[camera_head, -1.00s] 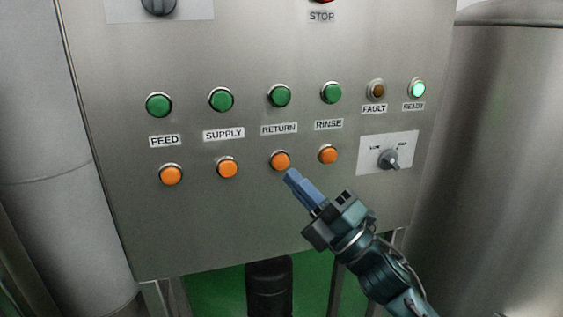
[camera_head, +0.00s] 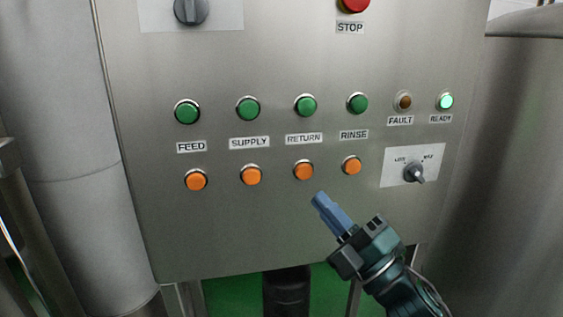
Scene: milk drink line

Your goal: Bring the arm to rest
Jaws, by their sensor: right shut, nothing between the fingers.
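My right gripper (camera_head: 319,201) is shut and empty, its blue fingers pointing up and left. It shows in front of the lower part of the steel control panel (camera_head: 230,228), just below the orange RETURN button (camera_head: 303,170). In the picture its tips are apart from that button. My right arm comes in from the lower right. My left gripper is not in the view.
Green buttons (camera_head: 305,106) sit above orange ones on the panel. A red STOP button (camera_head: 353,4), a lit READY lamp (camera_head: 446,101), a dark FAULT lamp (camera_head: 403,101) and a LOW-MAX knob (camera_head: 414,172) are also there. A steel tank (camera_head: 500,180) stands right, a pale cylinder (camera_head: 75,220) left.

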